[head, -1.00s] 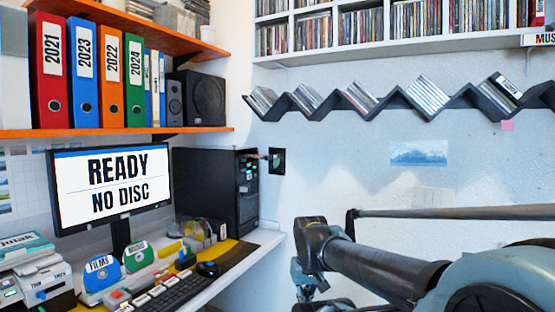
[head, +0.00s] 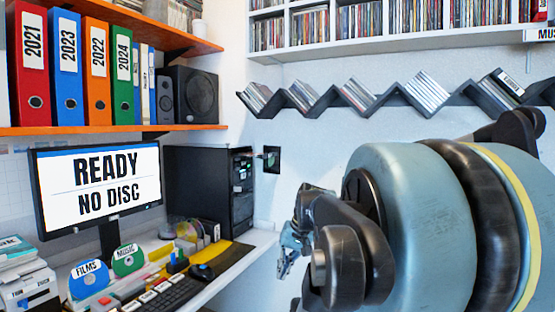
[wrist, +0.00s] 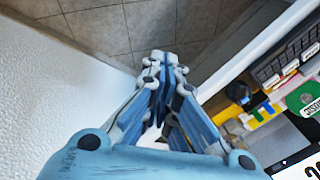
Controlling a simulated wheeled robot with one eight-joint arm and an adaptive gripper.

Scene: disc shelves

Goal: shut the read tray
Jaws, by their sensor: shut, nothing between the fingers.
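The black computer tower (head: 208,190) stands on the desk right of the monitor, its front turned to the right. A small pale piece (head: 260,156) shows at the upper part of its front, before a black wall plate; it is too small to tell how far the read tray sticks out. My gripper (head: 283,266) is right of the desk edge, lower than the tray area and apart from the tower. In the wrist view my gripper (wrist: 160,62) has its fingers together with nothing between them. The tower is out of the wrist view.
The monitor (head: 98,186) reads "READY NO DISC". The desk holds a keyboard (head: 165,292), a mouse (head: 201,272) and labelled discs (head: 89,279). An orange shelf (head: 110,130) with binders is above. A zigzag rack (head: 385,98) hangs on the wall. Floor tiles (wrist: 110,35) are clear.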

